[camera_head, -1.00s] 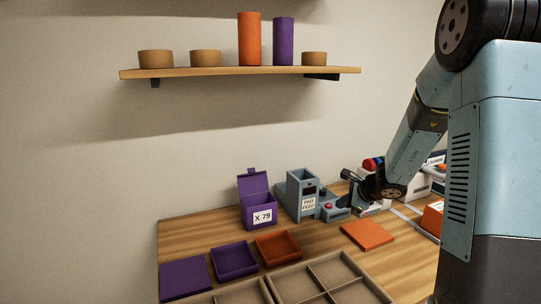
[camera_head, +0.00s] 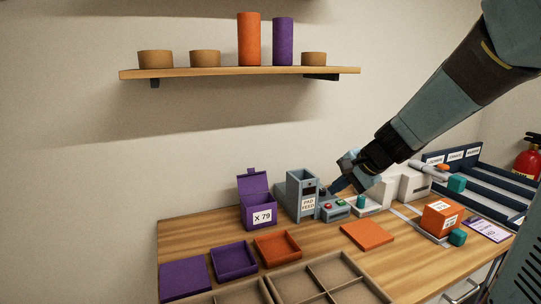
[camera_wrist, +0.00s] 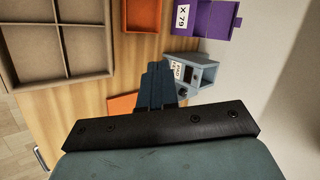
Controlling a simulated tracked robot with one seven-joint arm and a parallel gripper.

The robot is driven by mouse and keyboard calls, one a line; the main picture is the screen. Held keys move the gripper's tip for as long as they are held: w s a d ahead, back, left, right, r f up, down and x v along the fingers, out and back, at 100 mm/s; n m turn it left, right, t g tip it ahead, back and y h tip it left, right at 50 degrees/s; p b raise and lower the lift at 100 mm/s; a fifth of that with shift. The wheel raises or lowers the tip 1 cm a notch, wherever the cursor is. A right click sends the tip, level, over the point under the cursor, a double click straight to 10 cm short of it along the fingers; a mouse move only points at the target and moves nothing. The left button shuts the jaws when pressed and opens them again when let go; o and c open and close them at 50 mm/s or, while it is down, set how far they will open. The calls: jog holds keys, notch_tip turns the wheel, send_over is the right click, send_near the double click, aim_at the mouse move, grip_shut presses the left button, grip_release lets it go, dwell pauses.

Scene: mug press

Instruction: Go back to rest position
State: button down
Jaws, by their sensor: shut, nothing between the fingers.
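My gripper (camera_head: 338,184) is at the end of my arm, which reaches in from the upper right in the head view. It is above the bench beside the grey pad feed box (camera_head: 301,196), pointing down and to the left. In the wrist view its fingers (camera_wrist: 156,72) are together and empty, with the pad feed box (camera_wrist: 205,72) just to their right. I cannot tell whether the fingers touch anything.
A purple X 79 box (camera_head: 257,214), orange tray (camera_head: 278,246), orange plate (camera_head: 367,235) and divided tray (camera_head: 325,278) occupy the wooden bench. A white machine (camera_head: 412,186) and orange box (camera_head: 441,217) stand right. A shelf (camera_head: 235,71) is above.

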jog(key=s+d+r+n+h, duration=0.2)
jog(key=s+d+r+n, duration=0.1)
jog(key=s, duration=0.7)
jog(key=s+d+r+n+h, duration=0.2)
jog(key=s+n, duration=0.4)
jog(key=s, duration=0.4)
jog(key=shift+s+d+r+h, duration=0.15)
jog(key=shift+d+r+h, duration=0.25)
jog(key=shift+r+h, duration=0.3)
